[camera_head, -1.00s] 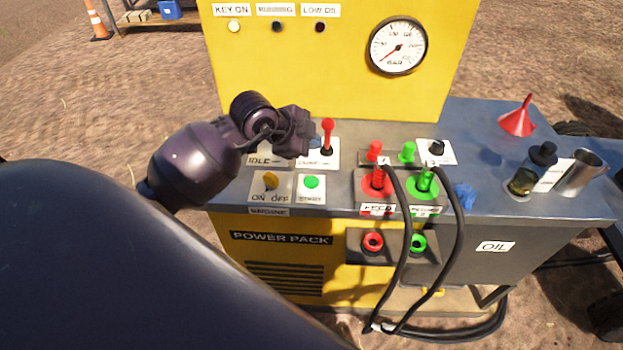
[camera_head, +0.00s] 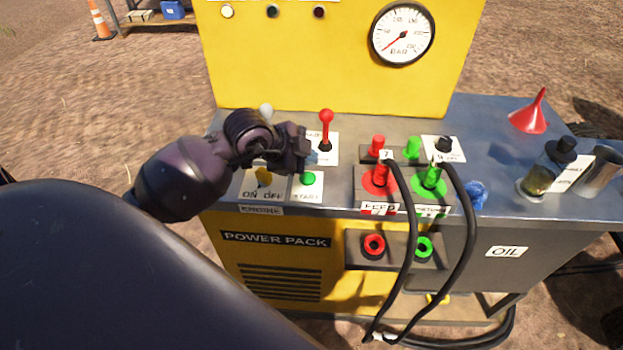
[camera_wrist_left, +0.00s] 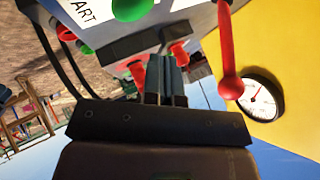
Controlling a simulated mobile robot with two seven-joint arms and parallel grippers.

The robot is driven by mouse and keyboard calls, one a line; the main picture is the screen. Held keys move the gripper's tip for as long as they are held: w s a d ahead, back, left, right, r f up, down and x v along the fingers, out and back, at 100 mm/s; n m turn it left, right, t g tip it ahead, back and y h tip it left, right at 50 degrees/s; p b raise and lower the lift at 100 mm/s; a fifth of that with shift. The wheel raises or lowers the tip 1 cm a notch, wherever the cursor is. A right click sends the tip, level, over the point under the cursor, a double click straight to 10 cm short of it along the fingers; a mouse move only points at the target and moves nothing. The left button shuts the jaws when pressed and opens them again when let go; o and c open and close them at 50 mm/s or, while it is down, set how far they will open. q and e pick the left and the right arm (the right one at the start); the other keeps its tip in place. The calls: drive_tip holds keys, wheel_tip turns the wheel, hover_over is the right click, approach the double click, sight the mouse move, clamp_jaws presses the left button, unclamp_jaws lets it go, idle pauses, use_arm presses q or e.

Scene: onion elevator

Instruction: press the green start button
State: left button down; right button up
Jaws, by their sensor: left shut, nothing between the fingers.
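The green start button (camera_head: 309,178) sits on a white START plate on the front of the power pack's top. In the left wrist view the green button (camera_wrist_left: 131,8) shows at the top edge, partly cut off, beside the START label (camera_wrist_left: 80,12). My left gripper (camera_head: 303,150) is just behind and above the button in the head view, apart from it as far as I can tell. Its fingers (camera_wrist_left: 166,80) are shut and empty in the left wrist view. My right gripper is not in view.
A red-knobbed lever (camera_head: 326,130) stands right of my left gripper, close to it. Red (camera_head: 380,175) and green (camera_head: 430,180) hose couplings with black hoses are to the right. A yellow gauge panel (camera_head: 330,75) rises behind.

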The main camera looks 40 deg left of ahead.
sight(308, 180)
use_arm(q)
drive_tip(key=shift+f, duration=1.05)
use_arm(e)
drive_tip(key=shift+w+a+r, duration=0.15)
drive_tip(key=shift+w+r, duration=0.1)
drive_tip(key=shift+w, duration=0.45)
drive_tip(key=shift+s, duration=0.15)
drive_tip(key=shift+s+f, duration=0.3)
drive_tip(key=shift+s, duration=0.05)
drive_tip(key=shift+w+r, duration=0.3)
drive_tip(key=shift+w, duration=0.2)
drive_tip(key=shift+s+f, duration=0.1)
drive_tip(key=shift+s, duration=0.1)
use_arm(q)
drive_tip(key=shift+f, duration=0.15)
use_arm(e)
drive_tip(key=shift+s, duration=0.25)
